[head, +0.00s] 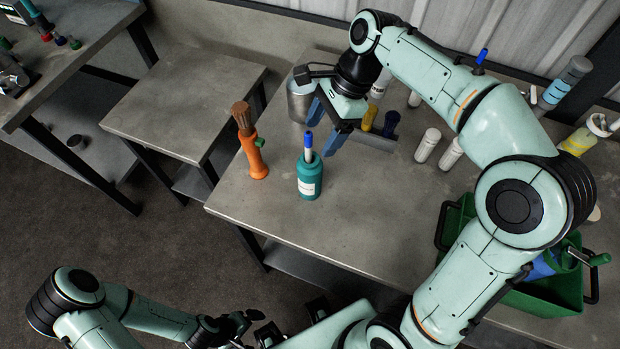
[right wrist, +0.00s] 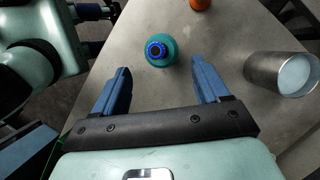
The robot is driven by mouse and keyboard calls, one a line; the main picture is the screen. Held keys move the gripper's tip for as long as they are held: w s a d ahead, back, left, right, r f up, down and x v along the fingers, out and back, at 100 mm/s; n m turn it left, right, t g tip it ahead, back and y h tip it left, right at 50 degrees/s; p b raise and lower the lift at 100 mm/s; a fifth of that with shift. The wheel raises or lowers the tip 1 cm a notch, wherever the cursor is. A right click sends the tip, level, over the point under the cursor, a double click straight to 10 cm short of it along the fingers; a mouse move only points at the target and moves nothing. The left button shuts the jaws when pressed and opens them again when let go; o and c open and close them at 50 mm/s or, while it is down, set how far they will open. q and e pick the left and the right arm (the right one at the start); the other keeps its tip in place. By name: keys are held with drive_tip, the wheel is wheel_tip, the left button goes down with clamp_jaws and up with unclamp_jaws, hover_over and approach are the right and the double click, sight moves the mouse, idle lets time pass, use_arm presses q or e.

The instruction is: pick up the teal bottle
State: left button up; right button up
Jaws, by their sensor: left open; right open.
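The teal bottle (head: 309,183) stands upright on the grey table with a white label and a blue-tipped top. In the right wrist view the teal bottle (right wrist: 168,59) is seen from above, its blue top facing the camera. My right gripper (head: 326,128) is open and empty, just behind and above the bottle in the head view. In the right wrist view its blue fingers (right wrist: 161,70) are spread wide, and the bottle lies just beyond their tips, apart from both. My left gripper (head: 252,326) is low at the bottom of the head view, away from the bottle.
An orange holder with a brush (head: 252,152) stands left of the bottle. A metal cup (head: 299,102) stands behind, beside the right gripper. White containers (head: 427,145) stand to the right. A green crate (head: 545,297) is at the lower right. The table in front of the bottle is clear.

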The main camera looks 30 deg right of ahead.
sight(312, 154)
drive_tip(key=shift+x, duration=1.2)
drive_tip(key=x, duration=0.1)
drive_tip(key=b+x, duration=0.1)
drive_tip(key=x, duration=0.1)
drive_tip(key=shift+s+d+f, duration=0.1)
drive_tip(key=shift+d+f, duration=0.1)
drive_tip(key=shift+f, duration=0.25)
drive_tip(key=shift+a+f, duration=0.2)
drive_tip(key=shift+f, duration=0.25)
drive_tip(key=c, duration=1.3)
clamp_jaws()
drive_tip(key=shift+r, duration=0.15)
